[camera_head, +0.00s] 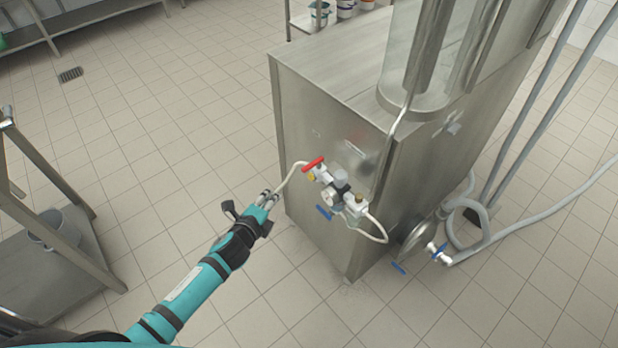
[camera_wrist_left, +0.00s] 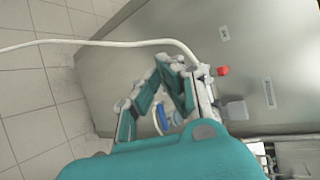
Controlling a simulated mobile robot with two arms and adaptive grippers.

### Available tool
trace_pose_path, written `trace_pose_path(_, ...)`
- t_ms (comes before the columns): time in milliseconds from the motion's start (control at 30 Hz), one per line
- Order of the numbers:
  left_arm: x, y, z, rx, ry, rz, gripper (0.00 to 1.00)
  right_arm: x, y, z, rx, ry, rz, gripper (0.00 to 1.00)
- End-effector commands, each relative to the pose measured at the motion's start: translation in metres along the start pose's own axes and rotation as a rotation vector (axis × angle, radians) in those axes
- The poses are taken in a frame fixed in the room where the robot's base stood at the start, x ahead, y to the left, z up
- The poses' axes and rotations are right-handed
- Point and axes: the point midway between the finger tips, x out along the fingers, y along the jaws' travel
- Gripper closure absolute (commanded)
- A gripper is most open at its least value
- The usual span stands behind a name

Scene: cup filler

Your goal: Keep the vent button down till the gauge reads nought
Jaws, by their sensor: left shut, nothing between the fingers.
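My left gripper (camera_head: 268,198) is shut and empty, to the left of the valve assembly on the steel machine's front, with a visible gap from it. In the left wrist view its fingers (camera_wrist_left: 170,65) come together in front of the steel panel. The assembly has a red handle (camera_head: 313,164), a small yellow part (camera_head: 311,177) and a blue lever (camera_head: 324,212). A round pale-rimmed part (camera_head: 328,198), perhaps the gauge, sits on it, too small to read. I cannot make out which part is the vent button. My right gripper is not in view.
The steel machine (camera_head: 310,75) stands ahead. Grey hoses (camera_head: 530,228) lie at right. A steel table (camera_head: 40,262) stands at left. The tiled floor between is clear.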

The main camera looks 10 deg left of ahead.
Motion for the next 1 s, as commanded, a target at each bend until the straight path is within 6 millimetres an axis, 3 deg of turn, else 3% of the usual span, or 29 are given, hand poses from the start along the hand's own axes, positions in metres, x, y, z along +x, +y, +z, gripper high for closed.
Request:
trace_pose_path(600, 0.06, -0.031, -0.032, -0.001, 0.001, -0.001, 1.0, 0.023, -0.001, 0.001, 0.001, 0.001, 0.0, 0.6)
trace_pose_path(1000, 0.068, -0.036, -0.037, -0.001, 0.0, 0.0, 1.0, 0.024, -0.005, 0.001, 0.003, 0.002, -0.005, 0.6)
